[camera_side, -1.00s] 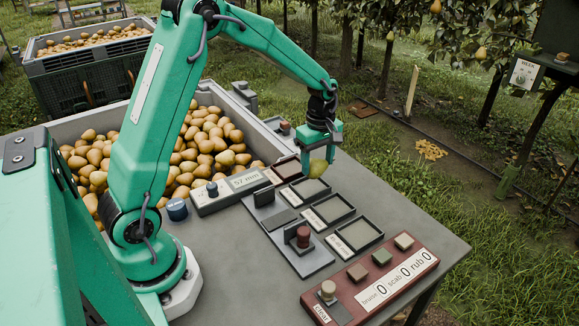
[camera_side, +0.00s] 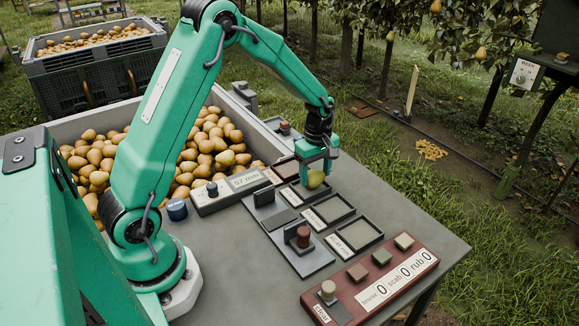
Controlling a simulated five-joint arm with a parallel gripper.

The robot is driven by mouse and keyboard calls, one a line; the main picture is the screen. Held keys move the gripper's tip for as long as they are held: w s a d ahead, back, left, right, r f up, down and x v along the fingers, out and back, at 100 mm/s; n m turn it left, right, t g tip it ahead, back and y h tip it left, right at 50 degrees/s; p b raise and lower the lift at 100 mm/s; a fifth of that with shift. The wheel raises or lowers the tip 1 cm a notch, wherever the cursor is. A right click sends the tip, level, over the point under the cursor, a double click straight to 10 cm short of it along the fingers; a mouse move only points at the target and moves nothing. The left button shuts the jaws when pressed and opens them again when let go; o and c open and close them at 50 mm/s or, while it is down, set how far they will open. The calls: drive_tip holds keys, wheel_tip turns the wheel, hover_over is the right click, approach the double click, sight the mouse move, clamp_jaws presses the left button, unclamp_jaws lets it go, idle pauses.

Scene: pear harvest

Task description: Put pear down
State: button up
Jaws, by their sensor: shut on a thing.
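My gripper (camera_side: 316,172) is shut on a yellow-green pear (camera_side: 315,179). The pear is low over the farthest of three dark-framed square trays on the grey table. That farthest tray (camera_side: 302,198) is partly hidden by the pear and gripper. I cannot tell whether the pear touches its floor. The middle tray (camera_side: 334,209) and the nearest tray (camera_side: 362,235) are empty.
A large bin of pears (camera_side: 213,142) stands left of the table (camera_side: 255,285).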

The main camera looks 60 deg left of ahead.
sight(315, 171)
drive_tip(key=shift+f, duration=0.1)
drive_tip(key=o, duration=1)
wheel_tip(315, 171, up, 12)
idle(0.4)
drive_tip(key=shift+r, duration=0.2)
